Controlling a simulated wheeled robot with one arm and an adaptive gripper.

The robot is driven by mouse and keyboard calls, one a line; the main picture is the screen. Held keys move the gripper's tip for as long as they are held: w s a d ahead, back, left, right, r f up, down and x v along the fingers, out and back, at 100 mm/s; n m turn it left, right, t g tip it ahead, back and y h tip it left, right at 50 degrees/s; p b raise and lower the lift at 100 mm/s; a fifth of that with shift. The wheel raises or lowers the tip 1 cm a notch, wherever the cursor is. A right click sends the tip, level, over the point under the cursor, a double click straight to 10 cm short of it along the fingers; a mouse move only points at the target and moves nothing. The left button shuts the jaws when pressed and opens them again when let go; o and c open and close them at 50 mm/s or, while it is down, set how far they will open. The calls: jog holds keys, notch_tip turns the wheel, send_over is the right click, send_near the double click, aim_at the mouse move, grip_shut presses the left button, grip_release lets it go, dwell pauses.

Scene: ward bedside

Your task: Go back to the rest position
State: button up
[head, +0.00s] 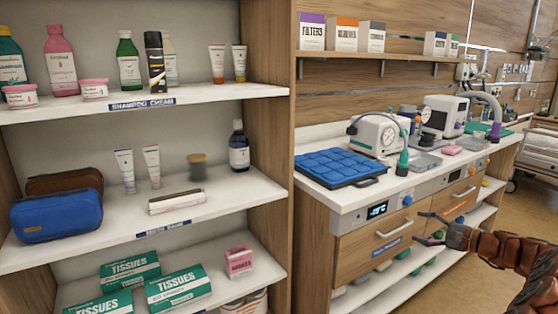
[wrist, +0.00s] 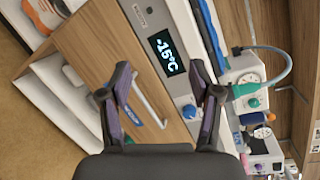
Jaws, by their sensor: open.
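My gripper (head: 438,230) is at the right of the head view, in front of the wooden drawers under the counter. Its fingers are spread apart with nothing between them. In the wrist view the gripper (wrist: 160,105) is open and faces the wooden drawer front (wrist: 95,50) with its pale bar handle (wrist: 150,100). A display reading -15°C (wrist: 167,52) and a blue knob (wrist: 189,112) sit beside that drawer. My arm comes in from the lower right of the head view.
A shelf unit (head: 215,205) at the left holds bottles, tubes, a blue pouch (head: 57,215) and tissue boxes (head: 178,288). The counter (head: 345,197) bears a blue padded tray (head: 340,167) and white machines (head: 378,134). A bed (head: 538,150) stands far right. Floor (head: 500,200) shows right of the counter.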

jog(key=s+a+r+n+g+y, duration=0.1)
jog(key=s+a+r+n+g, duration=0.15)
jog(key=a, duration=0.75)
jog(key=s+a+r+n+g+y, duration=0.1)
jog(key=s+a+r+n+g, duration=0.2)
jog(key=a, duration=0.7)
jog(key=s+a+f+n+g+h, duration=0.25)
jog(key=s+a+n+g, duration=0.35)
jog(key=s+a, duration=0.95)
jog(key=s+d+f+n+g+h, duration=0.1)
jog(key=s+f+h, duration=0.1)
jog(key=s, duration=0.6)
jog(key=s+d+f+g+h, duration=0.1)
jog(key=s+g+h, duration=0.15)
jog(key=s, duration=0.55)
jog(key=s+d+f+n+h, duration=0.1)
jog(key=s+d+f+h, duration=0.2)
jog(key=s, duration=0.5)
jog(key=s+d+f+n+h, duration=0.1)
jog(key=s+d+f+h, duration=0.15)
jog(key=s+d, duration=0.4)
notch_tip(320, 180, up, 18)
jog(key=t+p, duration=0.1)
jog(key=p, duration=1.5)
jog(key=shift+a+r+h, duration=0.15)
jog(key=shift+a+h, duration=0.2)
jog(key=shift+w, duration=0.1)
